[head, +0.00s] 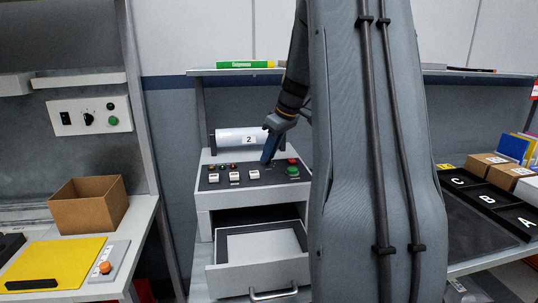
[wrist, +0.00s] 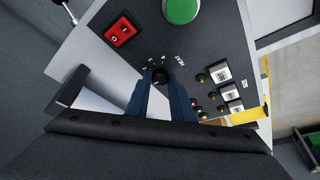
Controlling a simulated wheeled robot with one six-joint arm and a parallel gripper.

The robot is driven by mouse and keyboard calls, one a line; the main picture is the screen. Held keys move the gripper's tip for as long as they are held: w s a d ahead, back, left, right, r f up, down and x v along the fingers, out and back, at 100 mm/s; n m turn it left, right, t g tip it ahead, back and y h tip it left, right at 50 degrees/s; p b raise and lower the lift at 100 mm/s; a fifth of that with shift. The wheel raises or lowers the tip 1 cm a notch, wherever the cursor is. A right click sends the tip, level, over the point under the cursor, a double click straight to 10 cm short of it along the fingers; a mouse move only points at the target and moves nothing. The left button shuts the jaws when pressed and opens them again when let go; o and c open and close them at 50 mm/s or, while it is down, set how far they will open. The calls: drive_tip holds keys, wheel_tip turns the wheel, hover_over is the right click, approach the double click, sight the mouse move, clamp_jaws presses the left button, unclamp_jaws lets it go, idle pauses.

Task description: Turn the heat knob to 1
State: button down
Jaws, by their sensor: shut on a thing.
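The heat knob (wrist: 159,76) is a small black round knob on the dark control panel (wrist: 205,40), beside the printed word HEAT and a few small scale marks. My gripper (wrist: 161,86) reaches down to the panel with its two blue fingers on either side of the knob, shut on it. In the head view my gripper (head: 268,158) points down at the panel, right of the middle, and hides the knob. I cannot read which mark the knob points to.
A red rocker switch (wrist: 122,29), a green button (wrist: 181,10) and white buttons (wrist: 221,73) sit near the knob. An open drawer (head: 258,274) juts out below. A cardboard box (head: 88,212) stands left.

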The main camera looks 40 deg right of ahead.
idle(0.4)
drive_tip(key=c, duration=1.5)
unclamp_jaws()
drive_tip(key=shift+c, duration=0.2)
drive_tip(key=b+v, duration=0.1)
drive_tip(key=v, duration=0.7)
drive_tip(key=shift+b, duration=0.4)
